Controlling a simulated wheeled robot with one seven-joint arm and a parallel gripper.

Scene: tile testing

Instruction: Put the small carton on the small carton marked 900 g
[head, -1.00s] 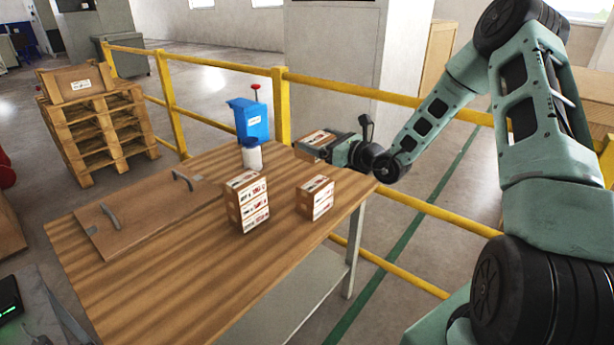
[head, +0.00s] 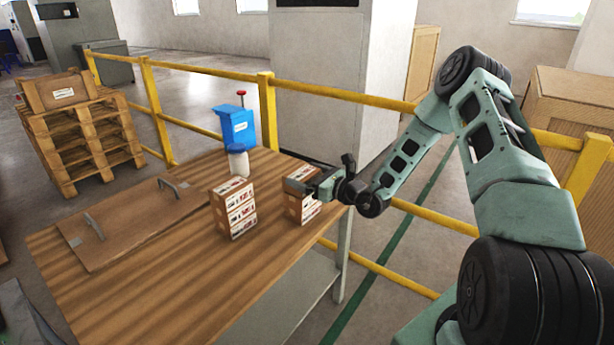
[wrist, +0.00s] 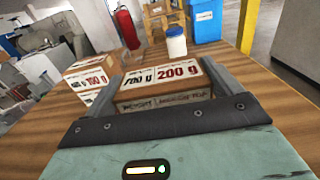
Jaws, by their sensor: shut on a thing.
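My gripper (head: 306,182) is shut on a small brown carton (wrist: 165,82) with white and red labels; "200 g" reads on its top. In the head view this held carton (head: 297,186) is level, directly over another small carton (head: 303,211) at the table's right side. I cannot tell whether the two touch. The lower carton is hidden in the wrist view, and no 900 g mark is readable on it. A taller carton stack (head: 234,212) stands to the left, apart from them; its top shows "100 g" in the wrist view (wrist: 92,78).
A yellow railing (head: 330,92) runs behind. The table's front is clear.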

